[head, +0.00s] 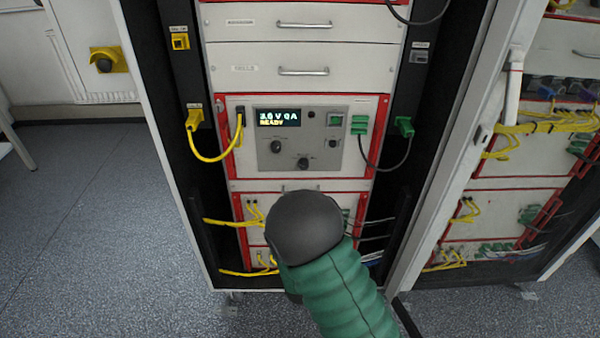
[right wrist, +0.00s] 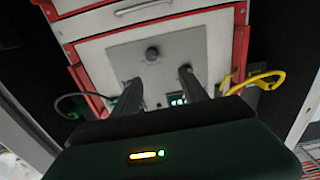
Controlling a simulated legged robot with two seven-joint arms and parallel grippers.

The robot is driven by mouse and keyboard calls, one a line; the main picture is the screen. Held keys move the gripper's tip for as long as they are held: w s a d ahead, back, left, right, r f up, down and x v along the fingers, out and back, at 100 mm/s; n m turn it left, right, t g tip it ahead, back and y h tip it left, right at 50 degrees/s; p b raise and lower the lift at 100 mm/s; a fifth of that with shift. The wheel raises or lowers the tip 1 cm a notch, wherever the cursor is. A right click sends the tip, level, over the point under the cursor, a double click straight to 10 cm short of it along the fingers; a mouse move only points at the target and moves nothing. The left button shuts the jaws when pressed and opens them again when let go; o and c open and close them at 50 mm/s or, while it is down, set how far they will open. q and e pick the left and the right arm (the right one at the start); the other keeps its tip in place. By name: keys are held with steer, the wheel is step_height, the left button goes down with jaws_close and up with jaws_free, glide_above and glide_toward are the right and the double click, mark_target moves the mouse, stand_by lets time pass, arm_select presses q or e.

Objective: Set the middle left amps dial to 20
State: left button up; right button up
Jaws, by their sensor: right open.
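The cycler panel (head: 262,163) is grey, with a lit display (head: 278,117) showing a volts figure, 0 A and READY. Two black dials sit below it, one at the left (head: 276,146) and one lower in the middle (head: 303,163). Their labels are too small to read. In the right wrist view the panel appears upside down. My right gripper (right wrist: 159,78) is open and empty, its two fingers pointing at the panel. One dial (right wrist: 152,54) shows beyond and between the fingertips; the other seems hidden behind a finger. The head view does not show this gripper. My left gripper is not in view.
A yellow cable (head: 205,158) loops at the panel's left and a dark cable with green plugs (head: 405,127) at its right. Drawers (head: 303,56) with handles are above. My green arm covers part of the lower unit. Another rack (head: 520,200) stands at the right.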

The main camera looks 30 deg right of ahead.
steer(key=b, duration=0.1)
glide_toward(303, 167)
steer(key=w+d, duration=0.1)
steer(key=d, duration=0.1)
steer(key=w+d, duration=0.2)
steer(key=shift+w+f, duration=0.2)
steer(key=shift+w, duration=0.15)
steer(key=w, duration=0.3)
steer(key=shift+w+d+r+b, duration=0.1)
steer(key=shift+w+r+b, duration=0.05)
steer(key=shift+r+b, duration=0.2)
steer(key=shift+w+r, duration=0.15)
steer(key=shift+d+f, duration=0.2)
steer(key=shift+d, duration=0.15)
steer(key=shift+c, duration=0.4)
steer(key=shift+d, duration=0.15)
steer(key=shift+c, duration=1.2)
steer(key=shift+f, duration=0.1)
steer(key=shift+c, duration=1.2)
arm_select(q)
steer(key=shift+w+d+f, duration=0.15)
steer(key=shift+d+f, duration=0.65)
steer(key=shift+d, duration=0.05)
arm_select(e)
steer(key=shift+a, duration=0.25)
jaws_close()
